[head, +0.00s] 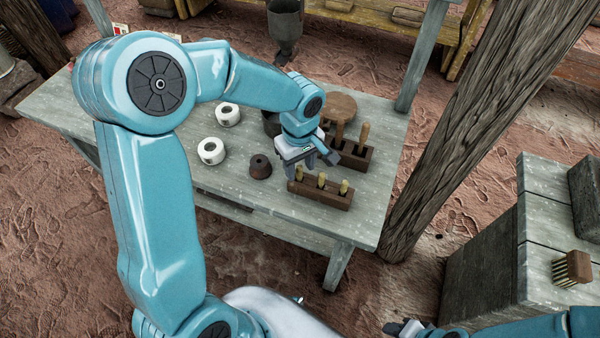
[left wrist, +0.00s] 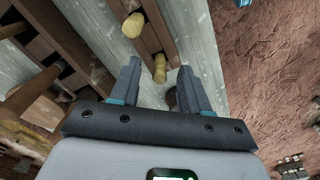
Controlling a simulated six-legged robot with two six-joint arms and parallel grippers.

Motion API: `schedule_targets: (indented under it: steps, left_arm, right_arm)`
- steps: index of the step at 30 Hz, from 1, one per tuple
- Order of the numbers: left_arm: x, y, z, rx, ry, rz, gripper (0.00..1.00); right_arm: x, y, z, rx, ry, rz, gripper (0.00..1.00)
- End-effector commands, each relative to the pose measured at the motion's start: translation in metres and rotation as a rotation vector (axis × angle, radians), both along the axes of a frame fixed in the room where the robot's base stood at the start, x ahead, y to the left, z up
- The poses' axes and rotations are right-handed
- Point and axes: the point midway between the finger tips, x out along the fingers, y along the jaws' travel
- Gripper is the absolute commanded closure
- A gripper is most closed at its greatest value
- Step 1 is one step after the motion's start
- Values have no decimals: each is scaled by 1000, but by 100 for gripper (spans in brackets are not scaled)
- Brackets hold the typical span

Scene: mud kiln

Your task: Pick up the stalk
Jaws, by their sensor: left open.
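Several pale yellow stalks, among them one at the left end (head: 299,173) and one in the middle (head: 321,179), stand upright in a long brown wooden block (head: 318,197) near the table's front right. My left gripper (head: 311,163) is open just above the left part of this block. In the left wrist view, a stalk (left wrist: 160,68) shows between the open fingers (left wrist: 158,84), with no visible contact; another stalk (left wrist: 133,25) stands farther along the block (left wrist: 157,32). My right gripper (head: 405,328) shows only partly at the bottom edge, and its jaws are unclear.
The grey table (head: 250,217) also bears two white rolls (head: 211,151) (head: 228,115), a dark brown cone-like piece (head: 260,166), a round wooden piece (head: 339,106) and a second dark block (head: 357,155) with taller handles. A thick wooden post (head: 470,125) rises at the right.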

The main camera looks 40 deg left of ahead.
Motion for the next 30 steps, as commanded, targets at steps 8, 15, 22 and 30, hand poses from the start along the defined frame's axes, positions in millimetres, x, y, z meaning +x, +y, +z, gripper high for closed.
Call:
schedule_targets:
  steps: [8,15,22,30]
  left_arm:
    - [2,0,-26,0,0,1,54]
    - [2,0,-26,0,0,1,80]
    - [2,0,-25,0,0,1,100]
    - [2,1,-20,1,-1,1,100]
  right_arm:
    - [0,0,2,0,0,0,57]
    - [0,0,2,0,0,0,57]
    - [0,0,2,0,0,0,57]
    - [0,0,2,0,0,0,57]
